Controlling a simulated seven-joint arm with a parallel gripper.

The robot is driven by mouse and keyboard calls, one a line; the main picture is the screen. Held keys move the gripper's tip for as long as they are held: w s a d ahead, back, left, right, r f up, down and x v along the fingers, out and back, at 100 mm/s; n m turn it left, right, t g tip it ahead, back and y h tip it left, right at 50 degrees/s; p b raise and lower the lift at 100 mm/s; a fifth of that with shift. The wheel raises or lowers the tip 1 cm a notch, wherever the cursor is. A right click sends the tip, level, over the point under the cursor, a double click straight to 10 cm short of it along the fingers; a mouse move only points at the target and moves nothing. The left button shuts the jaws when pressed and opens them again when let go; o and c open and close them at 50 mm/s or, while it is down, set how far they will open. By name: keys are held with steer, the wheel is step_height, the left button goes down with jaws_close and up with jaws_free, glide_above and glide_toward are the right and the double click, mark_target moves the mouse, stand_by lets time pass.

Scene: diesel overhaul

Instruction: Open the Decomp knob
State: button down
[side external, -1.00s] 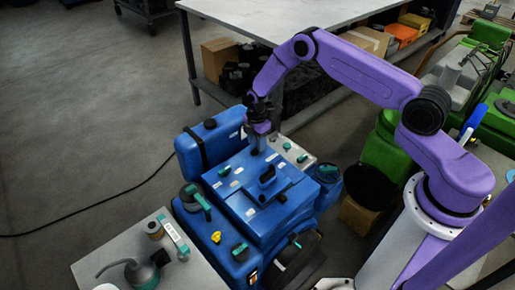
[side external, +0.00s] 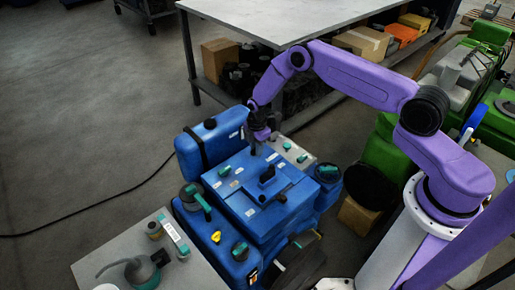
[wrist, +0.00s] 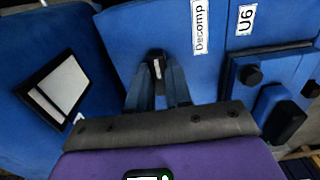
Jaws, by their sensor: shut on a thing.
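The Decomp knob (wrist: 157,66) is a small black knob with a pale mark, on a blue panel of the engine block. The Decomp label (wrist: 200,26) is on the panel just right of it in the wrist view. My gripper (wrist: 158,82) is shut on the knob, with a finger on each side of it. In the side external view my gripper (side external: 254,148) reaches down to the top of the blue engine (side external: 238,182), and the knob is too small to make out there.
The U6 label (wrist: 246,19) and a black latch-like part (wrist: 281,115) lie to the right in the wrist view. A blue tank (side external: 200,152) stands left of my gripper. A grey strip with teal parts (side external: 299,157) lies close on the right.

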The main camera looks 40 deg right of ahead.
steer(key=m, duration=0.4)
steer(key=shift+m, duration=0.4)
steer(key=m, duration=0.4)
steer(key=shift+m, duration=0.4)
